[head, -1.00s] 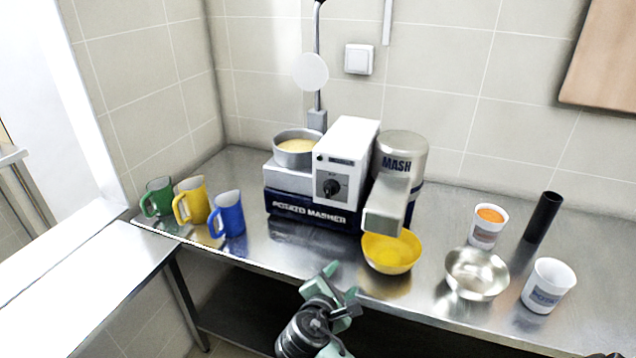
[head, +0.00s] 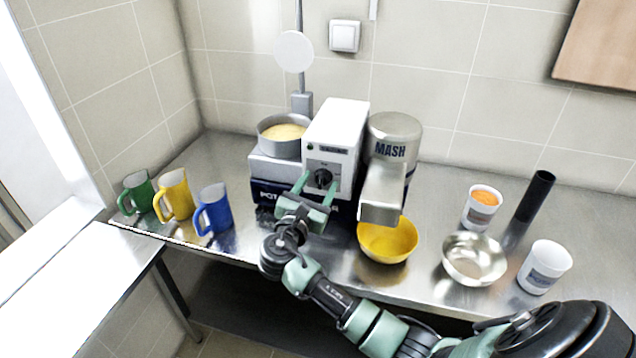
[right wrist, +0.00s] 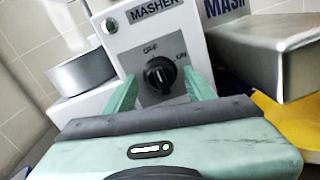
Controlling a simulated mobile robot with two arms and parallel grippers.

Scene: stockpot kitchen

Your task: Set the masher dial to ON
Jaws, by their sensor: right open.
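The masher (head: 338,128) stands on the steel counter. Its black dial (head: 322,178) is on the grey plate of the white front box. In the right wrist view the dial (right wrist: 160,75) sits below an OFF label, with an ON label to its upper right. I cannot clearly tell which label its pointer faces. My right gripper (head: 316,187) is open and empty in front of the dial. In the right wrist view its two fingers stand either side of the dial, apart from it as seen. My left gripper is not in view.
A yellow bowl (head: 387,243) sits under the masher's spout, right of my gripper. Green, yellow and blue mugs (head: 213,210) stand to the left. A steel bowl (head: 474,259), two white tubs (head: 545,267) and a black cylinder (head: 534,197) are to the right.

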